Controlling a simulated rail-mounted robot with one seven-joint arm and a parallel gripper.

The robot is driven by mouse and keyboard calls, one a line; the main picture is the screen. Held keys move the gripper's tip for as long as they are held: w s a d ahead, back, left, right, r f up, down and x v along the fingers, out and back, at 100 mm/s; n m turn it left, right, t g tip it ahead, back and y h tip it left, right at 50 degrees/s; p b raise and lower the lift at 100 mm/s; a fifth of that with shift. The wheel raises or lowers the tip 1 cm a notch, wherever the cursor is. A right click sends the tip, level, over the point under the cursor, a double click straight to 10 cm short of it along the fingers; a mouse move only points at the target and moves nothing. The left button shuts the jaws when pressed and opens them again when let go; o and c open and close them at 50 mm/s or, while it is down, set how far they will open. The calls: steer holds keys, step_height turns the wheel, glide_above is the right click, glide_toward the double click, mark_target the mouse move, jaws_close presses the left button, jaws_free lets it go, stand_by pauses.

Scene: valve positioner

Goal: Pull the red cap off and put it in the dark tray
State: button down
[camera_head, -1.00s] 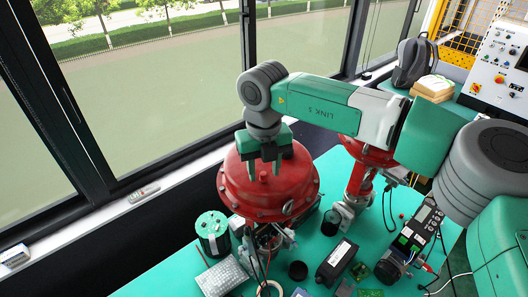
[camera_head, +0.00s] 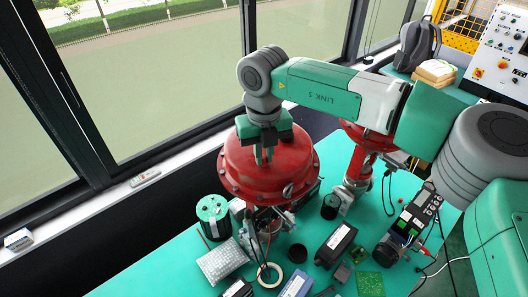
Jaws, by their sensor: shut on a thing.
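My gripper (camera_head: 264,160) is at the top of the big red dome (camera_head: 268,182) of the valve actuator, pointing down. I cannot tell whether the cap is still seated or lifted. I cannot make out a dark tray for certain in this view.
On the green table (camera_head: 185,262) stand a green-topped black cylinder (camera_head: 213,213), a bubble-wrap pack (camera_head: 222,261), a tape ring (camera_head: 270,275), a black cup (camera_head: 330,207), a black box (camera_head: 336,245) and a green circuit board (camera_head: 370,284). A red valve post (camera_head: 360,170) rises behind.

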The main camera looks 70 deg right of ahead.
mark_target(264, 157)
steer(key=shift+r+p, duration=0.75)
steer(key=shift+r, duration=0.35)
stand_by(0.6)
steer(key=shift+r+p, duration=1.4)
steer(key=shift+r, duration=0.6)
steer(key=shift+f, duration=0.1)
